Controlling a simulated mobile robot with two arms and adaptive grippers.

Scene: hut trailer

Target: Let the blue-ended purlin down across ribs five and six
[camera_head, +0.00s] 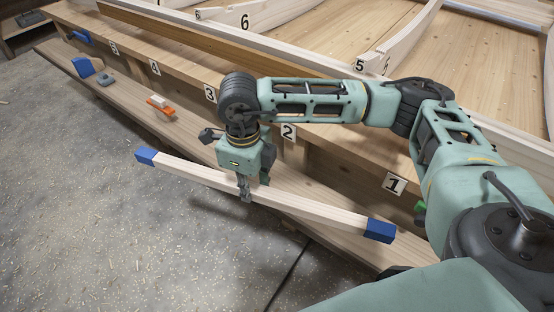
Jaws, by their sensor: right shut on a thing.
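The blue-ended purlin (300,205) is a pale square wooden bar with a blue block on each end. My right gripper (245,190) points down and is shut on it near its middle. The purlin slants from upper left to lower right, in front of the lower plank's edge and over the floor side. Rib six (240,15), by the label 6, and rib five (400,40), by the label 5, are pale curved timbers on the trailer deck at the top. My left gripper is not in view.
Number cards run along the trailer's side, including card 1 (396,185) and card 3 (210,93). The lower plank (125,95) carries an orange-and-white item (160,106), a grey item (105,79) and a blue block (83,67). The concrete floor (90,210) is open, with wood chips.

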